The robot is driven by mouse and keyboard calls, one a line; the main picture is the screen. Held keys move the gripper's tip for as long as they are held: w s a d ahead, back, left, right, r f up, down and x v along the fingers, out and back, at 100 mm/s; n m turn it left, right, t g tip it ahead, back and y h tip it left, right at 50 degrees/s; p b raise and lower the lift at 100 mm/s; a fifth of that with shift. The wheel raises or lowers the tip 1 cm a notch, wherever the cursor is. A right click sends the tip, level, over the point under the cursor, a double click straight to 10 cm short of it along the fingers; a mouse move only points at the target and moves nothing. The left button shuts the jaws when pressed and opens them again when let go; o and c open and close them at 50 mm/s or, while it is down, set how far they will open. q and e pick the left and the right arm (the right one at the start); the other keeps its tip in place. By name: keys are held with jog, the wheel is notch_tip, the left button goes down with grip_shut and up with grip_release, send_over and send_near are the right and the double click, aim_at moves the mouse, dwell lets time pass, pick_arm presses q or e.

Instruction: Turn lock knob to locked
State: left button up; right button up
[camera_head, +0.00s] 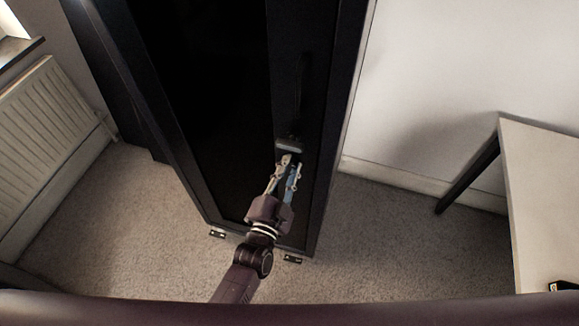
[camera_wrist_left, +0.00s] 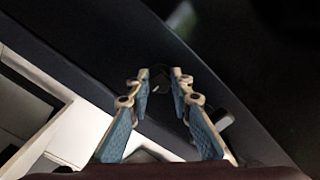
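A tall black cabinet (camera_head: 225,100) stands in front of me, with a dark panel and frame. A small grey fitting (camera_head: 289,146) sits on its front, just beyond my left fingertips. My left gripper (camera_head: 288,166) is close to the cabinet front, its fingers apart. In the left wrist view, the blue-padded fingers (camera_wrist_left: 160,78) have a gap between their tips. A dark, roundish shape, possibly the lock knob (camera_wrist_left: 160,79), shows in that gap. I cannot tell whether the fingers touch it or how the knob is turned. My right gripper is not in view.
A light-topped table (camera_head: 545,200) with dark legs stands at the right. A white radiator (camera_head: 45,120) is on the left wall. Grey carpet (camera_head: 400,245) lies clear between the cabinet and the table.

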pick_arm(q)
grip_shut()
jog(key=n, duration=0.3)
jog(key=shift+f+n, duration=0.1)
jog(key=shift+n, duration=0.3)
jog(key=n, duration=0.5)
jog(key=shift+n, duration=0.3)
jog(key=n, duration=0.4)
jog(key=shift+s+d+b, duration=0.1)
jog(key=shift+b, duration=0.2)
jog(key=shift+n+b, duration=0.35)
jog(key=shift+n, duration=1.95)
